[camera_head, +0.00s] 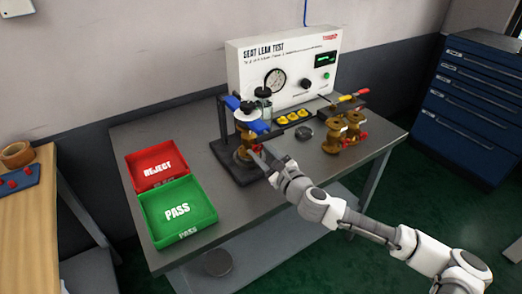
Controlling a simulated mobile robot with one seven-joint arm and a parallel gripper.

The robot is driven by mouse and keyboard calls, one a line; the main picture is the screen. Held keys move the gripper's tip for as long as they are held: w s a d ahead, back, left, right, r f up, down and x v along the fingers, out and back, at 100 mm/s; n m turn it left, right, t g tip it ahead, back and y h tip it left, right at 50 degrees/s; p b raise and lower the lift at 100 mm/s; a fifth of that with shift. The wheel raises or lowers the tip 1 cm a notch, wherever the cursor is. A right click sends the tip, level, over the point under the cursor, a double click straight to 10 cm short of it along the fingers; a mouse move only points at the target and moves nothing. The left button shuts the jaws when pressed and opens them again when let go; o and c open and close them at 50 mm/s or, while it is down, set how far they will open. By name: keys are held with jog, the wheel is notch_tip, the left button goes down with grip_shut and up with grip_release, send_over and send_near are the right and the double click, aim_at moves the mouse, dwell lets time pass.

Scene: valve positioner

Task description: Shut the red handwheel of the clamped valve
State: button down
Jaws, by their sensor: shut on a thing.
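The clamped brass valve (243,136) stands upright in the dark test fixture (236,174), under a blue clamp with a white disc. My gripper (257,154) reaches in from the lower right and is shut at the valve's right side, where the handwheel sits. A small trace of red shows there; the gripper hides most of the red handwheel, so its turn position cannot be told.
The white seat leak test panel (285,72) stands behind the fixture. Two loose brass valves (343,131) with red handwheels stand to the right. The red REJECT tray (157,166) and green PASS tray (178,211) lie left. Clear table lies in front of the fixture.

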dwell(0.4)
jog(key=shift+c, duration=2.2)
grip_release()
jog(key=p+v, duration=0.5)
jog(key=v, duration=1.2)
jog(key=shift+d, duration=0.2)
jog(key=shift+s, duration=0.15)
